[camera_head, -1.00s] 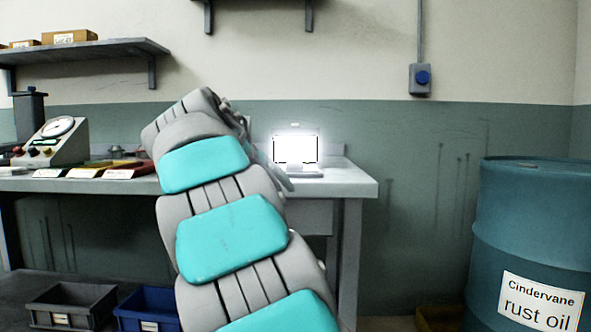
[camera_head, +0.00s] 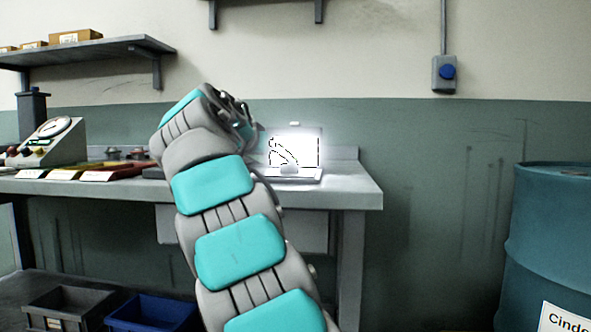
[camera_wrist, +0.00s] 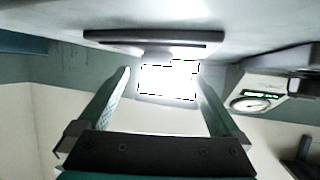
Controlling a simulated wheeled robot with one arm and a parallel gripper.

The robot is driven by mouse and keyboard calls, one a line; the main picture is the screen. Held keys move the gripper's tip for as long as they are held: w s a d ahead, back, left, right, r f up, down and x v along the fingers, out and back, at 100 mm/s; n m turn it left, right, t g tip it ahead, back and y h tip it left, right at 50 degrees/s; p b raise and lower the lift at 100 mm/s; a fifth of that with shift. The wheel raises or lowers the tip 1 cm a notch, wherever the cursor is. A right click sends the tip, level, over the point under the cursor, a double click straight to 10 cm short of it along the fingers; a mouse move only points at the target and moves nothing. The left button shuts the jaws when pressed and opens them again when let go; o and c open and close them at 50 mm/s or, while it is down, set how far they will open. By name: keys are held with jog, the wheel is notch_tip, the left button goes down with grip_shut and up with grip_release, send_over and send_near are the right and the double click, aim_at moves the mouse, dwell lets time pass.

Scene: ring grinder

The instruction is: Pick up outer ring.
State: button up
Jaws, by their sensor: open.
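I cannot make out an outer ring in either view. A glaring white panel (camera_head: 302,150) stands on a flat grey base (camera_head: 285,178) near the right end of the bench. A small pale rounded shape sits low before the panel, too washed out to identify. In the wrist view, which shows the scene upside down, my gripper (camera_wrist: 163,76) is open with nothing seen between its two teal fingers. The white panel (camera_wrist: 168,80) shows beyond and between the fingertips.
The grey bench (camera_head: 350,195) carries a dial gauge (camera_head: 50,142) and flat colored trays (camera_head: 105,172) at left. A blue drum (camera_head: 550,230) stands at right. A grey bin (camera_head: 65,308) and a blue bin (camera_head: 150,312) sit below. A wall shelf (camera_head: 90,50) hangs upper left.

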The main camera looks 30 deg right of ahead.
aim_at(287, 173)
jog(key=shift+r+x, duration=0.15)
jog(key=shift+x, duration=1.7)
jog(key=shift+r+x, duration=0.15)
jog(key=shift+x, duration=1.7)
jog(key=shift+d, duration=0.15)
grip_shut()
jog(key=shift+r, duration=0.1)
